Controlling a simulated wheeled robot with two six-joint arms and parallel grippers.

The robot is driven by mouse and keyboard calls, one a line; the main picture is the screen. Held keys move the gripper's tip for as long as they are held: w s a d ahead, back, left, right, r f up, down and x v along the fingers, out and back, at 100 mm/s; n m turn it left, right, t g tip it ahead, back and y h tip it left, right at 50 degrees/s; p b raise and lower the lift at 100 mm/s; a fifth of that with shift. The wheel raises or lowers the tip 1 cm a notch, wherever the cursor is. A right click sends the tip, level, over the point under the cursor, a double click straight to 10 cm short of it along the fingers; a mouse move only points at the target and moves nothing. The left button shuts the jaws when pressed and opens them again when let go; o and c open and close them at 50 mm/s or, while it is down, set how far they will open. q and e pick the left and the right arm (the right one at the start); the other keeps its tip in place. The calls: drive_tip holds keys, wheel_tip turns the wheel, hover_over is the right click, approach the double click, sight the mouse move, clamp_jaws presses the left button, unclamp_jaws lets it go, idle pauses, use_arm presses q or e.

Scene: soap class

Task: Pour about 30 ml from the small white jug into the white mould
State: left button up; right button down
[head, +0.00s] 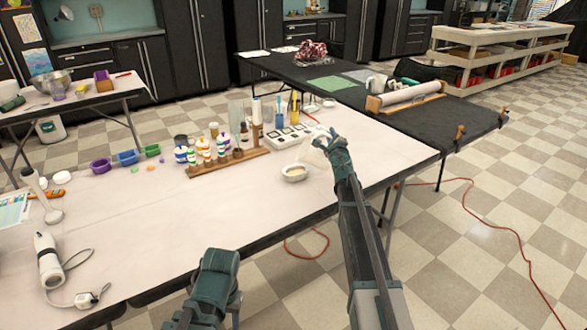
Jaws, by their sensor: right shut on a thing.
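My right gripper (327,143) is shut on the small white jug (319,143), which shows only as a small pale shape at its fingertips. The jug is above the table, up and to the right of the white mould (294,178). The mould is a small white dish on the table, with something cream-coloured inside. I cannot make out the jug's tilt or any stream. My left gripper (217,272) is low in front, over the table's near edge and away from the mould. Its fingers are hidden from this angle.
A wooden rack (228,163) with several small bottles stands left of the mould, and a white tray (285,140) lies behind it. The table's (170,225) near middle is clear.

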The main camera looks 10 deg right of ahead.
use_arm(q)
drive_tip(key=shift+a+r, duration=0.2)
drive_tip(key=shift+r, duration=0.15)
use_arm(e)
drive_tip(key=shift+a+r, duration=0.2)
drive_tip(key=shift+r, duration=0.2)
use_arm(q)
drive_tip(key=shift+a+r+p, duration=0.15)
drive_tip(key=shift+r+p, duration=0.1)
drive_tip(key=shift+p, duration=0.25)
use_arm(e)
drive_tip(key=shift+a+r+n, duration=0.15)
drive_tip(key=shift+r+n, duration=0.1)
drive_tip(key=shift+n, duration=0.15)
